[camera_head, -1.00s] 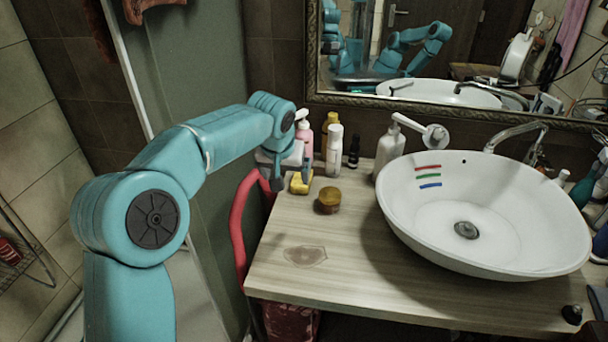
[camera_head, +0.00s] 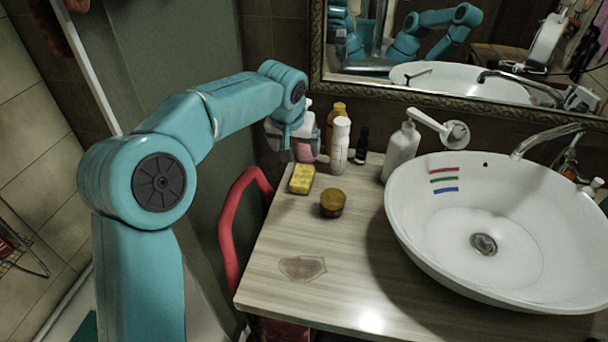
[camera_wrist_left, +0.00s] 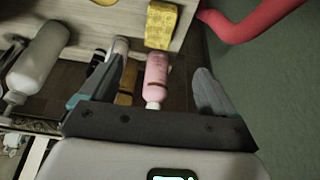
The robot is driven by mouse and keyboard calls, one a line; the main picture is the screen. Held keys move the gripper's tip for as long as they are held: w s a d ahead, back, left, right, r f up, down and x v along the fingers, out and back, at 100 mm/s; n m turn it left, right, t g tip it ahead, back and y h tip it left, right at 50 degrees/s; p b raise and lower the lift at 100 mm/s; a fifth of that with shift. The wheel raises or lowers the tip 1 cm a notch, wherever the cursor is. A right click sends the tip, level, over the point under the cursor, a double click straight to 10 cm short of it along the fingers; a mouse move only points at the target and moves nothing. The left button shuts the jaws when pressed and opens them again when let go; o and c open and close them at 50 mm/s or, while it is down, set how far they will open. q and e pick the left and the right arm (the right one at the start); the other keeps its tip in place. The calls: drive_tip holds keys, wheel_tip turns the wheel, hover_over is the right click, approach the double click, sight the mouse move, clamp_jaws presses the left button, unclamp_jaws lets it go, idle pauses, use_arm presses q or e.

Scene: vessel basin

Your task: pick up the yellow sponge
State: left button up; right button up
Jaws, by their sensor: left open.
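The yellow sponge (camera_head: 301,179) lies on the wooden countertop, near its left edge, in the head view. It also shows at the top of the left wrist view (camera_wrist_left: 161,25). My left gripper (camera_head: 296,152) is open and empty, above and behind the sponge, and apart from it. In the left wrist view its two dark fingers (camera_wrist_left: 159,68) are spread wide, with a pink bottle (camera_wrist_left: 156,78) seen between them. The sponge is beyond the fingertips there. My right gripper is not in view.
Behind the sponge stand a white bottle (camera_head: 340,145) and a yellow bottle (camera_head: 334,118). A brown round jar (camera_head: 333,203) is right of the sponge. The white basin (camera_head: 440,255) fills the right side. A red curved tube (camera_head: 226,225) runs along the counter's left edge. The front left counter is clear.

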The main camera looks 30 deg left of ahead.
use_arm(q)
drive_tip(key=p, duration=0.1)
approach(302, 176)
drive_tip(key=x, duration=0.5)
drive_tip(key=shift+w+a, duration=0.1)
drive_tip(key=shift+a, duration=0.1)
drive_tip(key=x, duration=0.2)
drive_tip(key=p+x, duration=0.1)
drive_tip(key=x, duration=0.1)
drive_tip(key=shift+d+f, duration=0.15)
drive_tip(key=shift+f, duration=0.1)
drive_tip(key=shift+w+f, duration=0.15)
drive_tip(key=shift+f, duration=0.1)
drive_tip(key=shift+r, duration=0.1)
drive_tip(key=c, duration=1.1)
drive_tip(key=shift+c, duration=0.2)
wheel_tip(302, 176, up, 10)
drive_tip(key=shift+o, duration=0.9)
